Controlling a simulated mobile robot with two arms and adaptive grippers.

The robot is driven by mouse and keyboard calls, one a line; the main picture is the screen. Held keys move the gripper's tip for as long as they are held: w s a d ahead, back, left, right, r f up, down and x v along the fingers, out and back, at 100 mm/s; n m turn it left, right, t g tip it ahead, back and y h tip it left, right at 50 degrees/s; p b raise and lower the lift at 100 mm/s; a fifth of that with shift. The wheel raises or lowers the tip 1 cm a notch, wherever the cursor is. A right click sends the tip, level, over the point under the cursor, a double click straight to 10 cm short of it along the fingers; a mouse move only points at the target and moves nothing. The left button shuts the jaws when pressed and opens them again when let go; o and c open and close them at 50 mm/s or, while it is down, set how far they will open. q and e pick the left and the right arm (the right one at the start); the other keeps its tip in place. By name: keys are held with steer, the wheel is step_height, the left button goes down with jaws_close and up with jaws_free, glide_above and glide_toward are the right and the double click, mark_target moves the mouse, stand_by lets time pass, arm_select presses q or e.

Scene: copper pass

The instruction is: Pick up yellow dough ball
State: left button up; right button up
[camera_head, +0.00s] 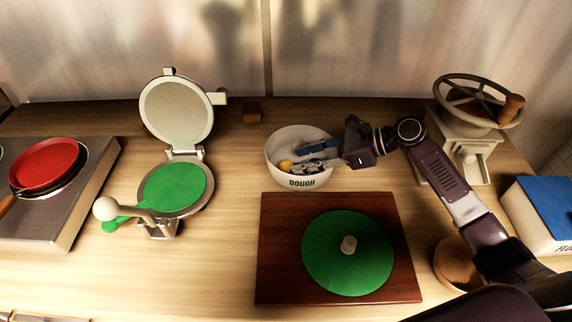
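A small yellow dough ball (285,165) is inside the white bowl (304,184) labelled DOUGH, near the bowl's left inner wall. My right gripper (297,161) reaches into the bowl from the right. Its fingertips are right beside the ball and partly cover it. The two fingers look somewhat apart, but I cannot tell whether they grip the ball. My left gripper is not in view.
A dark red board (275,285) with a green disc (325,265) lies in front of the bowl. An open press (205,205) stands left, and a stove with a red pan (45,163) far left. A hand-wheel grinder (465,150) and a blue-topped box (548,200) are right.

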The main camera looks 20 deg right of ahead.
mark_target(290, 171)
steer(key=x, duration=0.4)
steer(key=c, duration=0.9)
steer(key=shift+o, duration=0.2)
